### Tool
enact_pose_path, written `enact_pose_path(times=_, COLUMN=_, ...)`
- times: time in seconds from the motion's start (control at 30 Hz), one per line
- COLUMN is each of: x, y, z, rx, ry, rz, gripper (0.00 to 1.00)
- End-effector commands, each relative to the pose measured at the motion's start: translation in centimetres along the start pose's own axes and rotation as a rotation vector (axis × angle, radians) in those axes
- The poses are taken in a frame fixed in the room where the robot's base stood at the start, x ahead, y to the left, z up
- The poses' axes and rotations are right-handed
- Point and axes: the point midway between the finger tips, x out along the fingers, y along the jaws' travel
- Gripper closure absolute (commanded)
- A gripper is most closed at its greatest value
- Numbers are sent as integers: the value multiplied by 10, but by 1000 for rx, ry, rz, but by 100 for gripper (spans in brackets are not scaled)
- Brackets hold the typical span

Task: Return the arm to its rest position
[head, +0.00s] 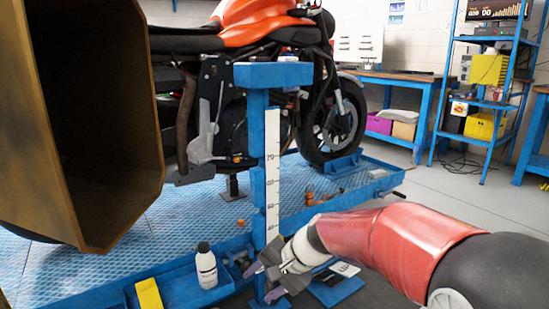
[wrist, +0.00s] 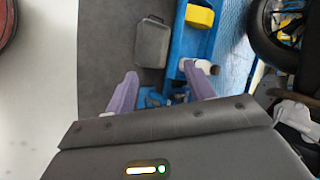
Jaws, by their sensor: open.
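My gripper (head: 264,282) is at the lower middle of the head view, low beside the blue post. Its purple-grey fingers are spread with nothing visible between them. My red and black arm (head: 400,242) reaches in from the lower right. In the wrist view the two fingers (wrist: 160,72) stand apart, pointing down to the dark floor and the blue platform edge. A white object, perhaps the bottle, shows close to the right finger; I cannot tell whether they touch.
A blue post (head: 257,150) with a white scale stands beside my gripper. A white bottle (head: 206,270) and yellow block (head: 149,295) are on the blue tray. A motorcycle (head: 255,25) stands behind. A brown box-like duct (head: 110,120) fills the left. A grey case (wrist: 152,43) lies on the floor.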

Motion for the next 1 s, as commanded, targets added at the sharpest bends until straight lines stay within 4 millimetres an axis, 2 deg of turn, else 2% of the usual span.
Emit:
enact_pose_path(times=0.03, x=-23, y=7, z=14, rx=-69, ry=43, rz=49, gripper=46)
enact_pose_path(times=0.3, x=-118, y=72, z=72, rx=-360, ry=239, rz=310, gripper=46)
enact_pose_path(times=0.5, x=-172, y=123, z=107, rx=-513, ry=358, rz=471, gripper=46)
enact_pose_path(times=0.7, x=-195, y=153, z=123, rx=-586, ry=420, rz=556, gripper=46)
enact_pose_path(times=1.0, x=-198, y=159, z=125, rx=-599, ry=429, rz=573, gripper=46)
